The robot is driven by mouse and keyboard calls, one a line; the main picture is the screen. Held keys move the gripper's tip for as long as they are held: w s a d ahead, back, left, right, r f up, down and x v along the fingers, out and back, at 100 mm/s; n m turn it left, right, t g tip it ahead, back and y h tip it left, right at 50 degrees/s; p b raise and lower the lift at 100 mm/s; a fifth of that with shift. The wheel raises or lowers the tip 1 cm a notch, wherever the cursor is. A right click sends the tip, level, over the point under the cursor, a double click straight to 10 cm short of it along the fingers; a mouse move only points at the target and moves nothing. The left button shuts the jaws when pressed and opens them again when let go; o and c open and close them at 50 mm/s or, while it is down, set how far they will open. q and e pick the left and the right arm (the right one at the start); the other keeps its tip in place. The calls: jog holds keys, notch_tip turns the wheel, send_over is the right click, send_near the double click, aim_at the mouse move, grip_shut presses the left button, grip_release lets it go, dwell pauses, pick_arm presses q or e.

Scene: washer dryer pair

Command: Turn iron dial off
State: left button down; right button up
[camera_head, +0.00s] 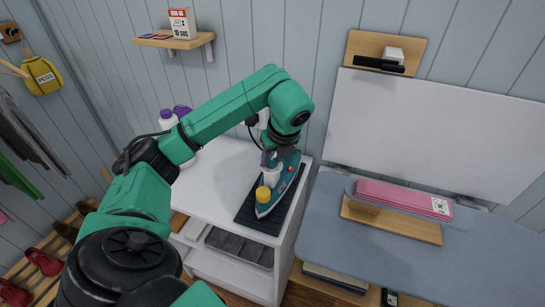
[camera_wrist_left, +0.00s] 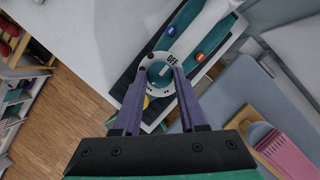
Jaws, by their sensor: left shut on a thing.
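A teal and white iron (camera_head: 268,208) rests on a dark ribbed mat (camera_head: 247,220) on a white cabinet. My left gripper (camera_head: 269,158) reaches down over the iron from above. In the left wrist view the purple fingers of my left gripper (camera_wrist_left: 162,72) are closed on the round dial (camera_wrist_left: 159,85) of the iron, one on each side. The word OFF is printed on the pale ring at the dial's upper right. The gripper hides the dial in the head view. My right gripper is not in view.
A yellow cap (camera_head: 263,193) is at the iron's near side. A white bottle (camera_head: 168,119) stands at the cabinet's back left. A wall shelf (camera_head: 172,41) hangs above.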

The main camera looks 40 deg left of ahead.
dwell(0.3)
pick_arm(q)
jog(key=shift+c, duration=2.2)
grip_release()
jog(key=p+v, duration=0.8)
jog(key=v, duration=0.6)
jog(key=shift+s+r, duration=0.2)
jog(key=shift+r, duration=0.05)
jog(key=shift+d, duration=0.1)
